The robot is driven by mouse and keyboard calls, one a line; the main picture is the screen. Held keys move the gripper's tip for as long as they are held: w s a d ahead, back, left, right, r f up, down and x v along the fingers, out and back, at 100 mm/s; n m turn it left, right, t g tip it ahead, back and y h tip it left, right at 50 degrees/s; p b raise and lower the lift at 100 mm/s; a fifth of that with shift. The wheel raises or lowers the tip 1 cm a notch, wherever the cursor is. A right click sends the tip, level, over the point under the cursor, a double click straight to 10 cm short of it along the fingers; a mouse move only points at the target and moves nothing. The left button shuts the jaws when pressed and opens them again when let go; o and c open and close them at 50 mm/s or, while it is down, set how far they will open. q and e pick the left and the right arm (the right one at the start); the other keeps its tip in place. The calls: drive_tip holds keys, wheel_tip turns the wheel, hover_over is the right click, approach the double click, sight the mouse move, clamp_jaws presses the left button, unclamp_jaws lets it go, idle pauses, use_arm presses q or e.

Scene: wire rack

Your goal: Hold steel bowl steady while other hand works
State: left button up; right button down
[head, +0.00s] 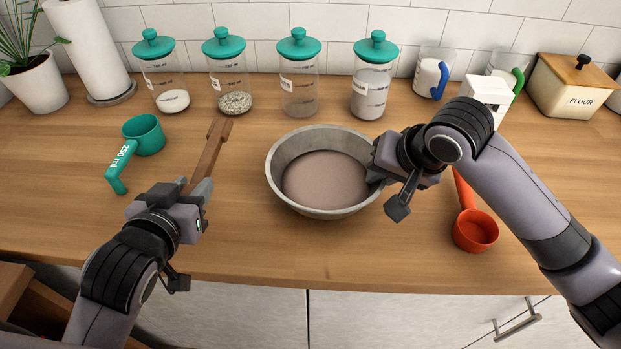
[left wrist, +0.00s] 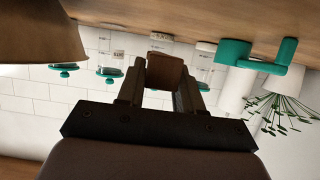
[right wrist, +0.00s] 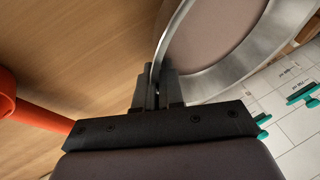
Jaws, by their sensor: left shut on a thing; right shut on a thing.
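The steel bowl (head: 280,186) stands upright on the wooden counter with a smooth brownish-pink content (head: 325,180) inside. My right gripper (head: 376,174) is shut on the bowl's right rim. The right wrist view shows the rim (right wrist: 172,40) between its fingers (right wrist: 156,88). My left gripper (head: 203,190) is shut on a wooden utensil (head: 208,155), left of the bowl and apart from it. The utensil's wooden end (left wrist: 166,72) shows between the fingers in the left wrist view. The fingers hide its lower part.
A green 250 ml measuring cup (head: 143,134) lies at left, and a red scoop (head: 475,231) lies right of the bowl, near my right arm. Several teal-lidded jars (head: 298,85), mugs (head: 430,75) and a flour box (head: 577,88) line the back. The counter between utensil and bowl is clear.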

use_arm(q)
drive_tip(key=w+d+r+m+g+h, duration=0.15)
drive_tip(key=w+r+g, duration=0.35)
drive_tip(key=w, duration=0.9)
drive_tip(key=w+d+r+n+g+y, duration=0.1)
drive_tip(key=w+d+r+n+g, duration=0.25)
drive_tip(key=d+r, duration=0.4)
drive_tip(key=s+d+r+n+g, duration=0.1)
drive_tip(key=d+r+n, duration=0.1)
drive_tip(key=r, duration=0.3)
drive_tip(key=s+d+r+n+g, duration=0.2)
drive_tip(key=r+n, duration=0.1)
drive_tip(key=r, duration=0.2)
drive_tip(key=s+d+r+n+g+h, duration=0.1)
drive_tip(key=s+d+r+n+h, duration=0.1)
drive_tip(key=s+d, duration=0.5)
drive_tip(key=shift+s+n+h, duration=0.65)
drive_tip(key=shift+s+n, duration=0.65)
drive_tip(key=shift+s, duration=0.9)
drive_tip(key=shift+g, duration=0.35)
